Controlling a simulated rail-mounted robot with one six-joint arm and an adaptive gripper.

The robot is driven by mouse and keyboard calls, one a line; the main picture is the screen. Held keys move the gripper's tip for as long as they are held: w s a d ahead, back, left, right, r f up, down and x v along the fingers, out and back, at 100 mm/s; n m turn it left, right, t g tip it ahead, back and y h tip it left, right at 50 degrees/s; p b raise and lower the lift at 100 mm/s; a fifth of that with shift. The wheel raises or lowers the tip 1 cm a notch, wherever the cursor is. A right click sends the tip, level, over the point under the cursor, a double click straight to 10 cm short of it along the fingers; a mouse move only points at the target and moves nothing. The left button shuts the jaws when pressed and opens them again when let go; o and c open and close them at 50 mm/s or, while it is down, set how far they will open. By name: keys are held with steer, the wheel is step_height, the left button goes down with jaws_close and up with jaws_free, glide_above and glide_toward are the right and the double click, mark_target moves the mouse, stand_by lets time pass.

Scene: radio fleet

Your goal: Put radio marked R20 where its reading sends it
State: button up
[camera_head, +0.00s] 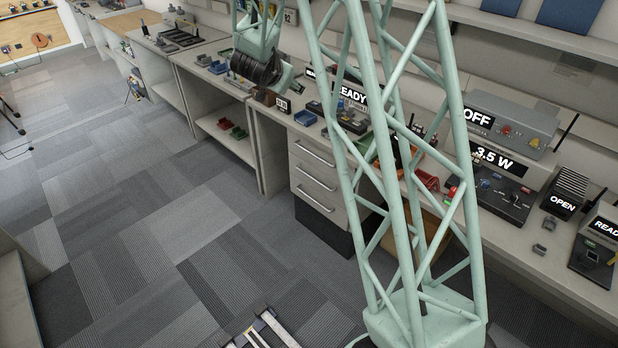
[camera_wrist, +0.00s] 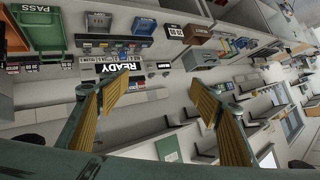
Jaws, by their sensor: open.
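My gripper (camera_wrist: 160,100) is open in the wrist view, with two yellow-padded fingers spread apart and nothing between them. In the head view the end of my mint-green arm is over the far part of the bench, and its fingertips are not clear. I cannot make out a radio marked R20 in either view. A display reading 3.5 W (camera_head: 494,157) stands on the near bench. A READY display (camera_head: 350,95) stands further along and also shows in the wrist view (camera_wrist: 122,68). A green bin marked PASS (camera_wrist: 40,30) is at the wrist view's upper left.
The bench (camera_head: 535,250) also holds a grey unit showing OFF (camera_head: 512,120), a black finned unit showing OPEN (camera_head: 566,190) and another READY unit (camera_head: 598,245). A blue bin (camera_wrist: 144,26) and a brown bin (camera_wrist: 198,34) show in the wrist view. Carpeted floor (camera_head: 150,220) is open at left.

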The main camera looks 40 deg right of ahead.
steer(key=s+a+r+n+t+y, duration=0.1)
steer(key=s+a+r+n+y, duration=0.15)
steer(key=a+r, duration=0.4)
steer(key=s+a+r+n+y, duration=0.2)
steer(key=s+a+r, duration=0.15)
steer(key=a, duration=0.55)
steer(key=s+a+r+n+y, duration=0.3)
steer(key=s+a+r, duration=0.3)
steer(key=s+a, duration=0.55)
steer(key=s+a+r+n+g+y, duration=0.1)
steer(key=s+a+n+g, duration=0.15)
steer(key=s, duration=0.85)
steer(key=s+a+n+g+y, duration=0.1)
steer(key=s+a+n, duration=0.15)
steer(key=s, duration=0.85)
steer(key=s+d+f+n+g+h, duration=0.1)
steer(key=s+g, duration=0.1)
steer(key=s, duration=1.6)
steer(key=shift+f, duration=0.3)
steer(key=shift+h, duration=0.25)
